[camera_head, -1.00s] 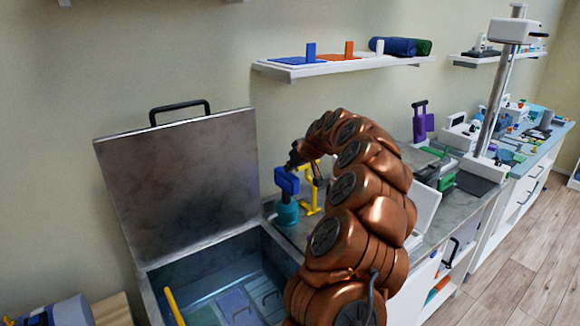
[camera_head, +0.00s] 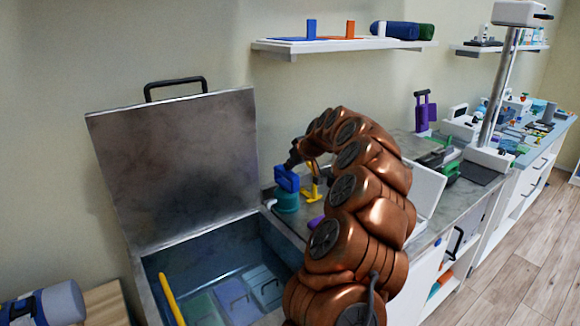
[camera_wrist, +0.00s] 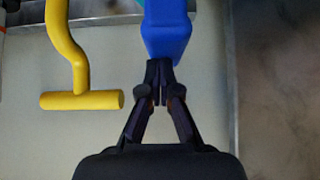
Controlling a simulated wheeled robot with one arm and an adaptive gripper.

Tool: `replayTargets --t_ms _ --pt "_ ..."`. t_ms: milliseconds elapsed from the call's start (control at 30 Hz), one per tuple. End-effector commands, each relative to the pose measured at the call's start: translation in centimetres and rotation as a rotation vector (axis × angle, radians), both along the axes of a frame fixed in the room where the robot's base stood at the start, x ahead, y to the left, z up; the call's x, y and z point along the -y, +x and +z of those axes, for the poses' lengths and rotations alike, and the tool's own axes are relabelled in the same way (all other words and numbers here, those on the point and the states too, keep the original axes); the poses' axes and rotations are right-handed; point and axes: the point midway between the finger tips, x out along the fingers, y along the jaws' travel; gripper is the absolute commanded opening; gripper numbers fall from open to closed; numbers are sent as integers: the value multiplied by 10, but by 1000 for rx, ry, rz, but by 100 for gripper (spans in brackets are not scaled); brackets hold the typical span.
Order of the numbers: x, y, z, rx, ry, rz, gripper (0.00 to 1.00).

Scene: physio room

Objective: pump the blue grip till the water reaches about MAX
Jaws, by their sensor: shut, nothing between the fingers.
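The blue grip (camera_head: 286,179) stands on top of a round teal pump body (camera_head: 286,202) on the counter, beside the open basin. My gripper (camera_head: 291,163) is at the top of the grip, with its fingers shut and nothing between them. In the wrist view the closed fingertips (camera_wrist: 160,82) are at the end of the blue grip (camera_wrist: 167,28), seemingly touching it. The basin (camera_head: 222,262) has a bluish interior with pale panels low inside. I cannot make out a water line or a MAX mark.
A yellow T-shaped handle (camera_head: 313,182) stands close right of the pump; it also shows in the wrist view (camera_wrist: 80,99). The raised lid (camera_head: 180,165) stands behind the basin. A yellow bar (camera_head: 170,298) leans at the basin's left. A wall shelf (camera_head: 340,45) hangs above.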

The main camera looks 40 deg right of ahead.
Motion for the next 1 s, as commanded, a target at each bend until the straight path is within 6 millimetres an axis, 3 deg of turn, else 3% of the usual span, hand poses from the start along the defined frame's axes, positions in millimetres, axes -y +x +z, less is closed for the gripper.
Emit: replayTargets --t_ms 167,333,600,1000 --pt "-2 -1 -8 -13 6 5 0" --pt "-2 -1 -1 -13 6 6 0" --pt "-2 -2 42 -2 -1 3 0" --pt "-6 -48 88 3 -2 1 0"
